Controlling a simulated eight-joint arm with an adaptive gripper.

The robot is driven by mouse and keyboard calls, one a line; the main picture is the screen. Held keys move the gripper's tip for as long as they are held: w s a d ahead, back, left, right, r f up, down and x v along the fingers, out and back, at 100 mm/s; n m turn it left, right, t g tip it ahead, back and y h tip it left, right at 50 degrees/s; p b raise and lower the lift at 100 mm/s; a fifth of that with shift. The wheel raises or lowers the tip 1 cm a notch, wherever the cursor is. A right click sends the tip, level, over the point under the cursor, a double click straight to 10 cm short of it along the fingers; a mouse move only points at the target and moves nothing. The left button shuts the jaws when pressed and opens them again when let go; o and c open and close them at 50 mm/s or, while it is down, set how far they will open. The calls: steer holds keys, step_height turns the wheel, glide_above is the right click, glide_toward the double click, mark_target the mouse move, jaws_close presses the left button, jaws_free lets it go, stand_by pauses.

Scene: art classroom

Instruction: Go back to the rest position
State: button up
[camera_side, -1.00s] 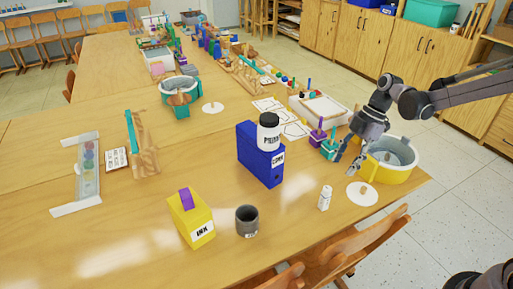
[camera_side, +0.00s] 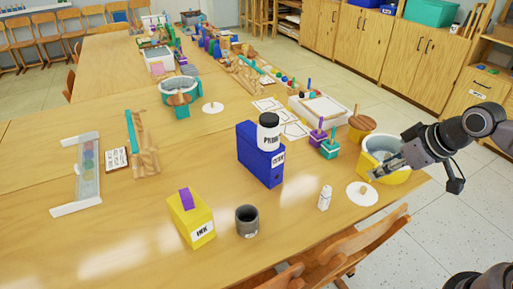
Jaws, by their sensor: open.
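My gripper (camera_side: 382,163) hangs over the near side of the yellow tub (camera_side: 396,178) at the right end of the table. Its fingers point left and are open. I see nothing between them. My gripper hides part of the tub's inside.
A white disc with a knob (camera_side: 362,194) and a small white bottle (camera_side: 325,198) stand left of the tub. A blue box (camera_side: 258,160) with a white jar (camera_side: 269,132) on it, a yellow ink box (camera_side: 191,221) and a grey cup (camera_side: 247,220) stand on the table (camera_side: 110,240).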

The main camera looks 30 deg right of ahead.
steer(key=shift+s+m+t, duration=0.4)
steer(key=shift+s+m, duration=0.15)
steer(key=shift+m, duration=0.25)
